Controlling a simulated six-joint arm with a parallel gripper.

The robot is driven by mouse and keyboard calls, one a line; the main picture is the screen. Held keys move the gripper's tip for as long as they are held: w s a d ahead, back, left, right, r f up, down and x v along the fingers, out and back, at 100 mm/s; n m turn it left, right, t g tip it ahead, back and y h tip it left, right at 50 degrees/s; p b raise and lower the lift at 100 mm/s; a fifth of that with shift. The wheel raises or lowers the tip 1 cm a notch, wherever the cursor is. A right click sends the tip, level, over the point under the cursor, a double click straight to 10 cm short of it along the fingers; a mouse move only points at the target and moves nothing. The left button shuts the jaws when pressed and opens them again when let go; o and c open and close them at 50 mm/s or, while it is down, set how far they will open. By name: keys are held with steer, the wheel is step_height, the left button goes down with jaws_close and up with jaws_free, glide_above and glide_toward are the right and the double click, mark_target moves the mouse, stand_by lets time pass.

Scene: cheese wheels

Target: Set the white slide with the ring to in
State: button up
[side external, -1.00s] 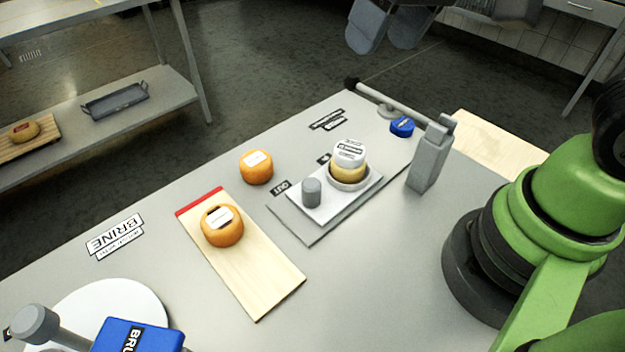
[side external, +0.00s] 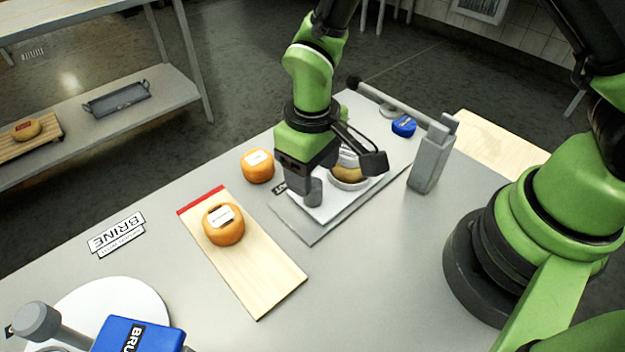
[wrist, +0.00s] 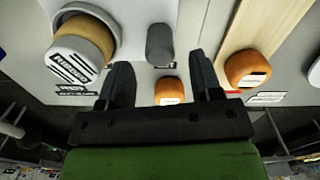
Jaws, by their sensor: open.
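The white slide (side external: 336,208) lies on a grey base plate (side external: 312,237), with grey plate showing past its near-left edge. Its ring (side external: 351,186) holds a yellow cheese with a white labelled top (wrist: 75,60). A grey upright knob (side external: 314,191) stands on the slide beside the ring; it also shows in the wrist view (wrist: 160,45). My gripper (side external: 338,181) is open and empty, low over the slide. One finger partly hides the knob in the side view. In the wrist view the knob lies between the lines of the two fingers. The OUT label is partly hidden.
An orange cheese (side external: 257,166) stands left of the base plate. Another (side external: 223,224) sits on a wooden board (side external: 262,283). A grey post with a lever (side external: 428,165) and a blue block (side external: 404,126) stand to the right.

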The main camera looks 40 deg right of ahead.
steer(key=shift+f, duration=1.7)
jaws_close()
steer(key=d, duration=1)
steer(key=shift+d, duration=0.15)
jaws_free()
steer(key=shift+r, duration=0.1)
step_height(320, 180, up, 10)
steer(key=shift+f, duration=0.1)
